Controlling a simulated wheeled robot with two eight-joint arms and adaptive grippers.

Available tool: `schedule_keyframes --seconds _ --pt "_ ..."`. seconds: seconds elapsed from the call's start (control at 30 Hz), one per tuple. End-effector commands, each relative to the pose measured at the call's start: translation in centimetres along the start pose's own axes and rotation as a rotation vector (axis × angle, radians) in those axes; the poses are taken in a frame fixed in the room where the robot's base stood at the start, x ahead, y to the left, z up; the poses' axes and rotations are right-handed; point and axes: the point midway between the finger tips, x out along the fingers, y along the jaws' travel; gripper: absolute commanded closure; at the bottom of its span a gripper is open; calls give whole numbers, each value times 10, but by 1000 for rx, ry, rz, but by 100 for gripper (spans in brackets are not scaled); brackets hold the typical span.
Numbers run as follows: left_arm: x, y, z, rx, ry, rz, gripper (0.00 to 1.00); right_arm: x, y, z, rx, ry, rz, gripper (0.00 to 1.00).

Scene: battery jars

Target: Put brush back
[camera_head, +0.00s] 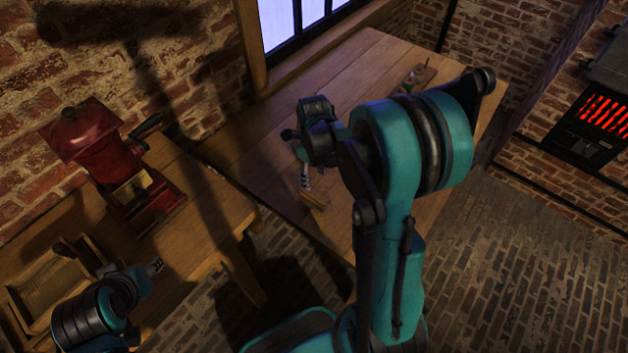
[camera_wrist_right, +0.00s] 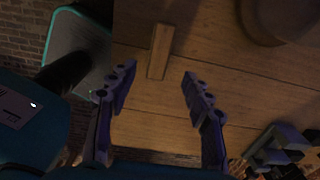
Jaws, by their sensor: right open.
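A narrow wooden bar, which may be the brush (camera_head: 314,201), lies on the wooden table (camera_head: 300,90) near its front edge. It also shows in the right wrist view (camera_wrist_right: 161,50), just beyond and between the fingertips. Its bristles cannot be made out. My right gripper (camera_head: 305,180) hangs over the table beside the bar; in the wrist view its fingers (camera_wrist_right: 159,80) are apart with nothing between them. My left gripper (camera_head: 155,266) is at the lower left over the other bench; its jaws are too small to read.
A red grinder-like machine (camera_head: 120,170) and a wooden frame (camera_head: 50,285) stand on the left bench. Small items (camera_head: 413,80) lie at the table's far right. A dark round object (camera_wrist_right: 278,20) is at the wrist view's upper right. A glowing heater (camera_head: 600,115) hangs at right.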

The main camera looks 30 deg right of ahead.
Motion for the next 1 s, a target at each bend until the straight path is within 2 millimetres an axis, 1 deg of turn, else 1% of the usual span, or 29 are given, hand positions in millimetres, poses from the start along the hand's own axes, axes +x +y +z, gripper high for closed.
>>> schedule_keyframes --seconds 0.07,0.17,0.27,0.37,0.4,0.47,0.5,0.57,0.6,0.67,0.7,0.8,0.9,1.0 --pt "-2 0 -2 0 0 0 60 -8 0 0 -5 -1 -1 50" --pt "-3 0 -2 0 0 0 60 -18 5 -1 -78 -14 -11 50" --pt "-2 0 -2 0 0 0 60 -36 17 -3 -287 -48 -44 50" --pt "-2 0 -2 0 0 0 60 -62 36 -8 -616 -91 -111 50" --pt "-2 0 -2 0 0 0 60 -72 44 -10 -766 -106 -146 50" --pt "-2 0 -2 0 0 0 60 -85 57 -16 -993 -120 -205 50" --pt "-2 0 -2 0 0 0 60 -93 65 -19 -1142 -125 -248 50" --pt "-2 0 -2 0 0 0 60 -104 78 -25 -1366 -124 -317 50" --pt "-2 0 -2 0 0 0 60 -110 86 -29 -1513 -118 -367 50" --pt "-2 0 -2 0 0 0 60 -118 97 -35 -1730 -99 -447 50" --pt "-2 0 -2 0 0 0 60 -122 105 -40 -1868 -79 -500 50" --pt "-2 0 -2 0 0 0 60 -128 120 -49 -2175 -13 -629 50" --pt "-2 0 -2 0 0 0 60 -131 131 -56 -2404 63 -735 50" --pt "-2 0 -2 0 0 0 60 -133 138 -60 -2547 126 -806 50"
